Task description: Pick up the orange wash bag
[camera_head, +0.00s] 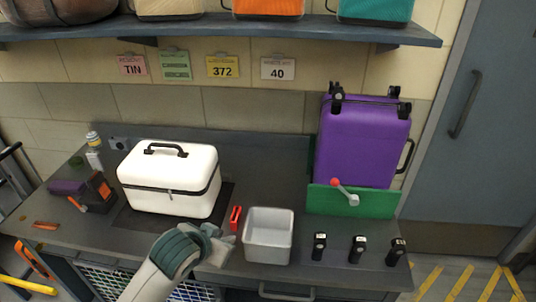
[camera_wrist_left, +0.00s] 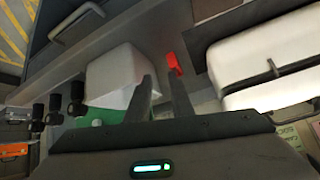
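An orange bag (camera_head: 268,9) stands on the high shelf at the top of the head view, its upper part cut off by the frame; I cannot tell for sure that it is the wash bag. My left gripper (camera_head: 220,243) is over the bench, between the white case and the grey bin, far below and in front of the shelf. In the left wrist view its two fingers (camera_wrist_left: 158,82) stand apart with nothing between them. A small red object (camera_head: 235,218) lies just beyond the fingertips, and it also shows in the wrist view (camera_wrist_left: 174,64). My right gripper is not in view.
The shelf (camera_head: 230,31) also holds a brown, a tan and a teal bag (camera_head: 375,10). On the bench are a white case (camera_head: 170,180), a grey bin (camera_head: 268,236), several black handheld items and a label dispenser (camera_head: 98,190).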

